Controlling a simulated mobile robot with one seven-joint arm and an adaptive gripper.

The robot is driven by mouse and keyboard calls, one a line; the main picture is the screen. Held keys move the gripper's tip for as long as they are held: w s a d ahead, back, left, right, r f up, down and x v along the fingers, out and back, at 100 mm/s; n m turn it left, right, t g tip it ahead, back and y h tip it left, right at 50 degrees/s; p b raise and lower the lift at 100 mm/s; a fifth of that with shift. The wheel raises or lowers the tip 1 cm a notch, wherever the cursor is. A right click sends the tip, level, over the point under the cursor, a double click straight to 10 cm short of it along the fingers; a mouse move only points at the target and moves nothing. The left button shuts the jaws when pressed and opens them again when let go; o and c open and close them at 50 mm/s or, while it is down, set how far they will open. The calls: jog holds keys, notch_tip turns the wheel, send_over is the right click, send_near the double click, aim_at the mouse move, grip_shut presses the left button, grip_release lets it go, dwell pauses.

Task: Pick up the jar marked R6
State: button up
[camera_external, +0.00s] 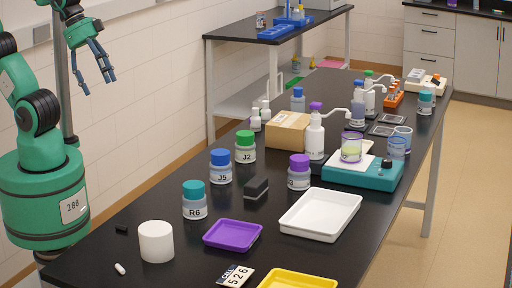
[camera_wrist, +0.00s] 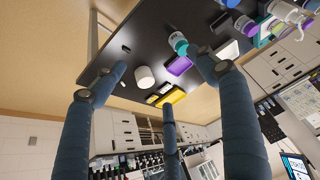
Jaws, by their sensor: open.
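The jar marked R6 (camera_external: 195,202) has a teal lid and stands upright at the near left of the black table (camera_external: 150,205). A teal-lidded jar (camera_wrist: 179,44) shows beyond the fingers in the wrist view; its label cannot be read there. My gripper (camera_external: 99,82) is raised at the upper left, well apart from R6. Its blue fingers are spread and empty, also in the wrist view (camera_wrist: 164,82).
The blue-lidded J5 jar (camera_external: 221,170) and green-lidded J2 jar (camera_external: 245,150) stand behind R6. A purple tray (camera_external: 233,235), white cylinder (camera_external: 156,242), black block (camera_external: 256,188), purple-lidded jar (camera_external: 299,174) and white tray (camera_external: 320,213) are nearby. Bare table lies left of R6.

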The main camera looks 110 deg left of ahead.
jog(key=m+g+p, duration=0.6)
jog(key=m+p, duration=0.2)
jog(key=p, duration=0.4)
send_over(193, 183)
notch_tip(193, 183, down, 20)
jog(key=shift+a+f, duration=0.1)
jog(key=shift+f, duration=0.4)
